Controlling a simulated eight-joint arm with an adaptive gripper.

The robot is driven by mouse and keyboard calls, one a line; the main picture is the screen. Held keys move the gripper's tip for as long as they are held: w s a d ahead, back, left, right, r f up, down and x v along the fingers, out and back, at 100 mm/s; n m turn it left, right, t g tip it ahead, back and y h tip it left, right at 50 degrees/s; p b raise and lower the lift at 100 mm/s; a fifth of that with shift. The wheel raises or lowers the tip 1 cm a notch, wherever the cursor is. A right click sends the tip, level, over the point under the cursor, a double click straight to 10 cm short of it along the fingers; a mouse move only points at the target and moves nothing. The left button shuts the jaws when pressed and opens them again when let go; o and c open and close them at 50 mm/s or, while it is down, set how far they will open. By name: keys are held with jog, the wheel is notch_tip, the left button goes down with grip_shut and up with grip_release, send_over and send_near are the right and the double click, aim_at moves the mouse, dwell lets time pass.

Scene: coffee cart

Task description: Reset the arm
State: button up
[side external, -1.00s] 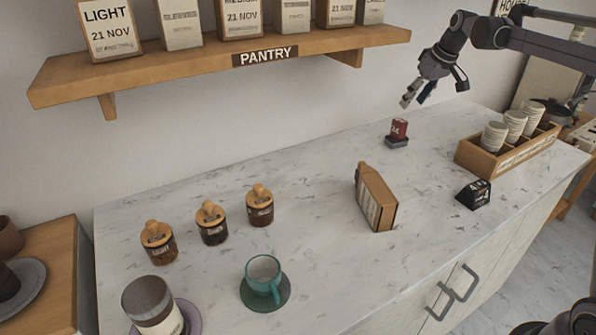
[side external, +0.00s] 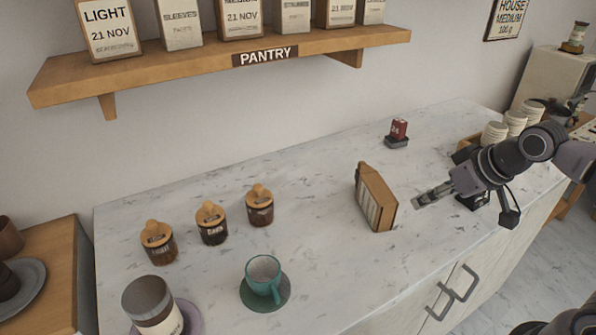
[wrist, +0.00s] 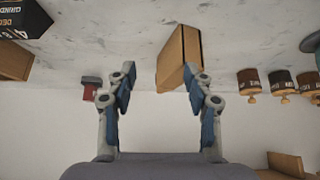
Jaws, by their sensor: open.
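My gripper (side external: 433,196) is above the right part of the marble counter in the side external view, to the right of a brown box (side external: 379,197). In the wrist view my gripper (wrist: 160,110) has its two fingers spread wide with nothing between the tips. The brown box (wrist: 178,57) stands beyond the fingertips in that view, apart from them as far as I can tell. My arm comes in from the right and covers part of the cup crate.
A red block on a dark base (side external: 398,132) stands at the back. Three wooden-lidded jars (side external: 211,224), a teal cup (side external: 263,274) and a grey-lidded canister (side external: 150,303) stand left. A pantry shelf (side external: 222,58) juts from the wall. Paper cups (side external: 515,122) stand at right. Mid-counter is clear.

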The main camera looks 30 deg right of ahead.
jog(key=shift+s+a+f, duration=0.2)
jog(key=shift+s+f, duration=0.3)
jog(key=shift+s+a+f, duration=0.15)
jog(key=shift+s+f, duration=0.3)
